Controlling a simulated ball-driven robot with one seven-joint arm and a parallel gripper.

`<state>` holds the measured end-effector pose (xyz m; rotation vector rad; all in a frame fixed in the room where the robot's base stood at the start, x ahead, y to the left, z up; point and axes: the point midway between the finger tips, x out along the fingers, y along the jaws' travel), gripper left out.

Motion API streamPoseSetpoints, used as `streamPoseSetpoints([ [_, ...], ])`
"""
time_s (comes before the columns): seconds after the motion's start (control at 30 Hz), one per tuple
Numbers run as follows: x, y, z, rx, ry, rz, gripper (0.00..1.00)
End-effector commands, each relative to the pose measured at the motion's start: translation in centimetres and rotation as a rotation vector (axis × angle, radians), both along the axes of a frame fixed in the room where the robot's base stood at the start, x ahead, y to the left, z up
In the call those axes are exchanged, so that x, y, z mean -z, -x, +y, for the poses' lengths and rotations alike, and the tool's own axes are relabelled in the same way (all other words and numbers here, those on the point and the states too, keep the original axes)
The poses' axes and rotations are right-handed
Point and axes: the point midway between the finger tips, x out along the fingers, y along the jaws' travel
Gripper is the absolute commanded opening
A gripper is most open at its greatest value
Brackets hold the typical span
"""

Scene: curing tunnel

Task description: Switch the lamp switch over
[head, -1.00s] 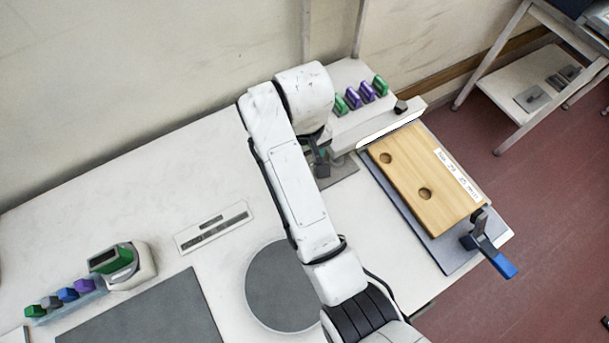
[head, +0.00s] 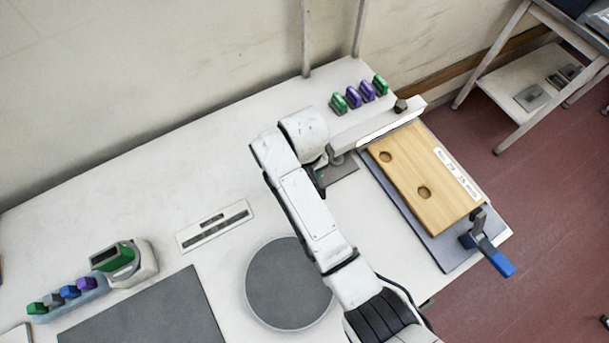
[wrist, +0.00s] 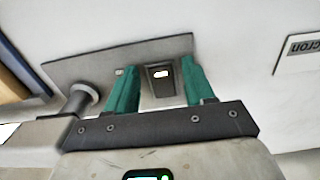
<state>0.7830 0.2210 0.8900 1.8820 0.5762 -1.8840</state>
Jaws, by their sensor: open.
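The lamp (head: 376,128) is a white bar with a bright strip along its front edge, over the back of a wooden board. Its post (wrist: 82,98) stands on a grey plate (wrist: 75,66) at left in the wrist view; the plate also shows in the head view (head: 345,173). A small dark block with a bright white mark, seemingly the lamp switch (wrist: 160,78), sits on this plate. My gripper (wrist: 160,72) is open, with its green fingers on either side of the block in the picture. Contact cannot be told. In the head view, my arm mostly hides my gripper and the switch.
The wooden board (head: 440,195) with two holes lies on a grey base at right, with a blue-handled clamp (head: 488,250). Several green and purple pieces (head: 360,94) stand behind the lamp. A round grey mat (head: 288,285) and a labelled strip (head: 213,225) lie left of my arm.

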Motion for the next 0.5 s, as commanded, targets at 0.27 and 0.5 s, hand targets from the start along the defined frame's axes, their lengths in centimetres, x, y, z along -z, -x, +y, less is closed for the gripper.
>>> streamPoseSetpoints([
  [0.27,0.09,-0.01,0.01,0.000,0.000,0.000,0.51],
  [0.5,0.06,-0.01,0.01,0.000,0.000,0.000,0.28],
])
